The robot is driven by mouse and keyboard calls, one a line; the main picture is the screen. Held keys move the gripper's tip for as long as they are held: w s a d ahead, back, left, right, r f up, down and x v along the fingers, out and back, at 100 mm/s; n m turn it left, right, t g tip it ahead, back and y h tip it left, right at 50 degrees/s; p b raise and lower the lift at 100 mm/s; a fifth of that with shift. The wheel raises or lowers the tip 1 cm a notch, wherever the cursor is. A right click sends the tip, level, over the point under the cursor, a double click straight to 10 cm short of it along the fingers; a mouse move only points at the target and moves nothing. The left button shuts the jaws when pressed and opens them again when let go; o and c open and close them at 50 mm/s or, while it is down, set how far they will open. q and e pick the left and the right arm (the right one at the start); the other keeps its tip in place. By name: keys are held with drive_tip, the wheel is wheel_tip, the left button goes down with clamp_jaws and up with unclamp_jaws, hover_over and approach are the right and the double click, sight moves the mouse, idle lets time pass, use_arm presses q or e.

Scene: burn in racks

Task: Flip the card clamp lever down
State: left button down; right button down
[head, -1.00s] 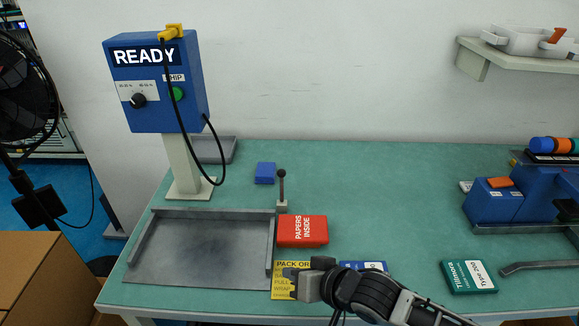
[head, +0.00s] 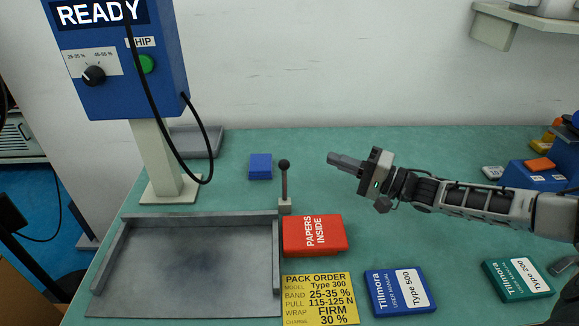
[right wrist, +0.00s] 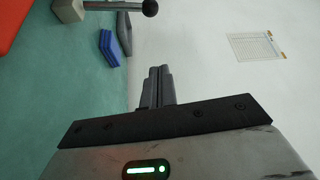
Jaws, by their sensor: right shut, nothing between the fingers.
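The clamp lever (head: 284,180) is a dark rod with a black ball knob on a pale block. It stands upright at the back right corner of the grey metal tray (head: 200,222). In the right wrist view the lever (right wrist: 118,5) lies across the top, its knob near the top centre. My right gripper (head: 332,159) is shut and empty, in the air to the right of the knob and apart from it. Its closed fingers also show in the right wrist view (right wrist: 158,72). My left gripper is not in view.
A red packet (head: 314,236) lies beside the lever's base. A yellow pack order card (head: 318,300), a blue manual (head: 400,290) and a green manual (head: 517,279) lie in front. A blue block (head: 260,166) lies behind. The READY box (head: 120,60) stands at left.

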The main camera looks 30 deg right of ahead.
sight(284, 176)
use_arm(q)
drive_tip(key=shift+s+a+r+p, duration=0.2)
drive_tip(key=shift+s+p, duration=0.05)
drive_tip(key=shift+p, duration=0.85)
use_arm(e)
drive_tip(key=w+a, duration=0.5)
drive_tip(key=a, duration=0.3)
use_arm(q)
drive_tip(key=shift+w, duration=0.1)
use_arm(e)
drive_tip(key=shift+a+r, duration=0.1)
